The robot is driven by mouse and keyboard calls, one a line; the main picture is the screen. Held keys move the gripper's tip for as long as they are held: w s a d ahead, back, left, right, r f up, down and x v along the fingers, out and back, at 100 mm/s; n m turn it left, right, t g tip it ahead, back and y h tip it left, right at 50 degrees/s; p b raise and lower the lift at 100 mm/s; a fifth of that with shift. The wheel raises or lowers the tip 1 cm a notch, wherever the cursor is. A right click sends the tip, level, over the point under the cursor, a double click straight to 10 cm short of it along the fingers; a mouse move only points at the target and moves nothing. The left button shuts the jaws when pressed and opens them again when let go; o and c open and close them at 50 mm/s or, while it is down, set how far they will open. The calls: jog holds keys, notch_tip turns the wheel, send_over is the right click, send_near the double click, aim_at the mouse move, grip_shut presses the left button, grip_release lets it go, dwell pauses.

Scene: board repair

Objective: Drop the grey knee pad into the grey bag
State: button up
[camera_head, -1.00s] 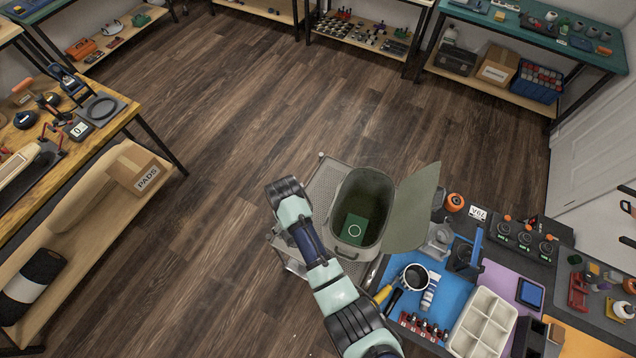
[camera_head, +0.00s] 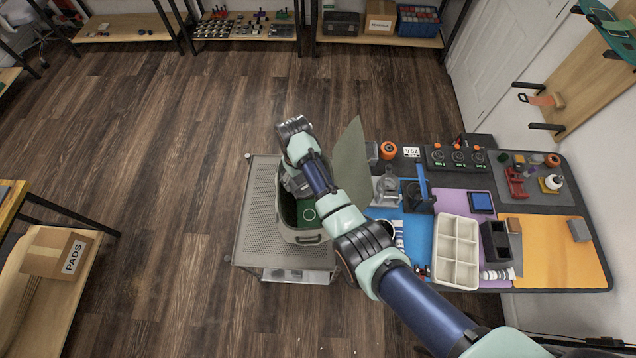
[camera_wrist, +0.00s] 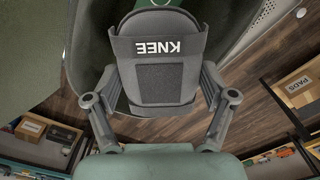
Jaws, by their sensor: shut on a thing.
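The grey knee pad (camera_wrist: 156,80), marked KNEE, fills the middle of the wrist view. My gripper (camera_wrist: 160,76) is shut on it, with one finger at each side. The grey bag (camera_head: 301,237) stands open on a perforated cart top in the head view, with its flap (camera_head: 351,165) raised on the right. A green patch with a white ring shows on the bag's floor. In the head view my gripper (camera_head: 294,183) is over the bag's mouth, and my arm covers part of the opening. The knee pad is mostly hidden there. I cannot tell its exact height.
The cart top (camera_head: 252,215) shows left of the bag. A workbench with a white divided tray (camera_head: 458,245), tools and small parts stands close on the right. A PADS box (camera_head: 55,254) sits on a shelf at left. Open wooden floor lies between.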

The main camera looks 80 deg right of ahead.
notch_tip(320, 180, down, 3)
jog(key=shift+f+b, duration=0.2)
jog(key=shift+b, duration=1)
jog(key=shift+r, duration=0.1)
jog(key=o, duration=1.1)
notch_tip(320, 180, up, 8)
jog(key=shift+f, duration=0.2)
